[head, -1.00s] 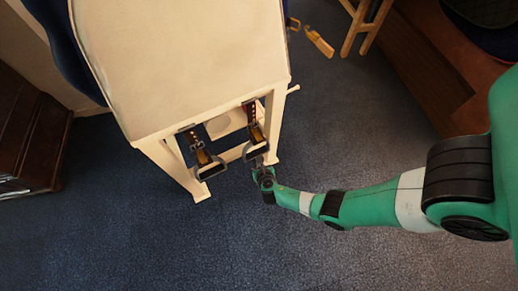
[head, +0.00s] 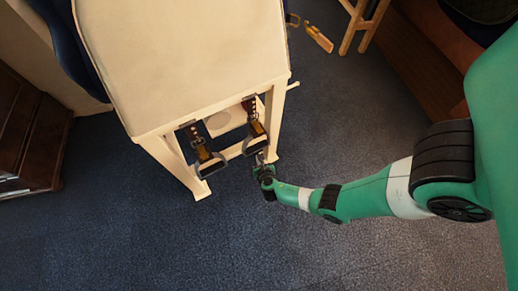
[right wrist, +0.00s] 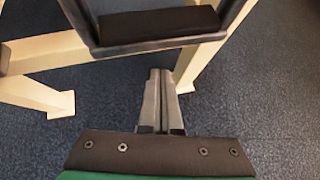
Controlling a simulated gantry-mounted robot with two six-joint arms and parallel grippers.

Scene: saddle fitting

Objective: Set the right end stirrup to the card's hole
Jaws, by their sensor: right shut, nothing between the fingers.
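The right end stirrup (head: 256,146) hangs on its brown strap (head: 251,112) below the cream rack top, at the right of the open end. A second stirrup (head: 212,168) hangs to its left. My right gripper (head: 262,160) is just below and beside the right stirrup. In the right wrist view my right gripper (right wrist: 158,75) has its two fingers together with nothing between them. There a stirrup with a dark tread (right wrist: 160,25) is ahead of the fingertips, apparently apart from them. I cannot make out a card or strap holes clearly. My left gripper is not in view.
The cream rack (head: 180,55) stands on blue carpet, its leg (head: 276,115) close to my right gripper. An orange-brown strap piece (head: 318,38) and a wooden stand (head: 360,25) are at the back right. A dark cabinet (head: 30,140) is at the left. The front carpet is clear.

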